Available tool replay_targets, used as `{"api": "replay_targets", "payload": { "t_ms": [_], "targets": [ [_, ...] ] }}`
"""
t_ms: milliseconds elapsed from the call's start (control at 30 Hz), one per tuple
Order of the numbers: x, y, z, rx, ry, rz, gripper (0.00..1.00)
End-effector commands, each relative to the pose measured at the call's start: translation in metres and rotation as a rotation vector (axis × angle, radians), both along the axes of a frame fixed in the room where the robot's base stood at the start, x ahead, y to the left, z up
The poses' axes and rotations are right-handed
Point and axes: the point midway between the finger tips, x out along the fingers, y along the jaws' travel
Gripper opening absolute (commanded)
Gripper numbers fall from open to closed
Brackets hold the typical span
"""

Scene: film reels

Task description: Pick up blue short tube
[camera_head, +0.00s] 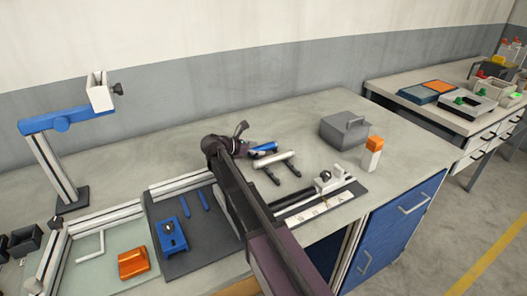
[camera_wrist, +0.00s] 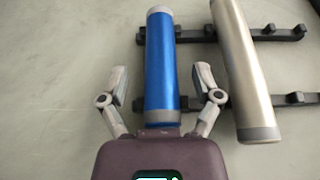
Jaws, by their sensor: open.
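The blue short tube (camera_wrist: 160,70) has grey end caps and lies on a black rack (camera_wrist: 200,35) in the wrist view. It also shows in the head view (camera_head: 264,147), partly hidden by my gripper. My gripper (camera_wrist: 162,78) is open, with one finger on each side of the tube's near part. A gap shows between each finger and the tube. The near end of the tube meets the edge of the gripper body in the picture. Whether they touch, I cannot tell.
A silver tube (camera_wrist: 243,70) lies on the same rack, close to the right finger. A grey box (camera_head: 344,129) and an orange-topped white block (camera_head: 372,155) stand to the right. A ruler fixture (camera_head: 318,200) lies in front. Bare tabletop is left of the blue tube.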

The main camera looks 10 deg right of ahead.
Motion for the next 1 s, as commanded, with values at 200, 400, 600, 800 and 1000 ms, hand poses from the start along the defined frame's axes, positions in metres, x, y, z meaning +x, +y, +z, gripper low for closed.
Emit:
{"api": "replay_targets", "payload": {
  "t_ms": [200,400,600,800,1000],
  "targets": [
    [0.0025,-0.0087,-0.0038,0.0,0.0,-0.001,0.82],
    [0.0026,-0.0083,-0.0034,0.0,0.0,-0.001,0.82],
    [0.0025,-0.0081,-0.0034,0.0,0.0,0.0,0.82],
    [0.0023,-0.0079,-0.0033,0.0,0.0,0.0,0.49],
    [0.0024,-0.0079,-0.0034,0.0,0.0,0.0,0.0]
  ]
}}
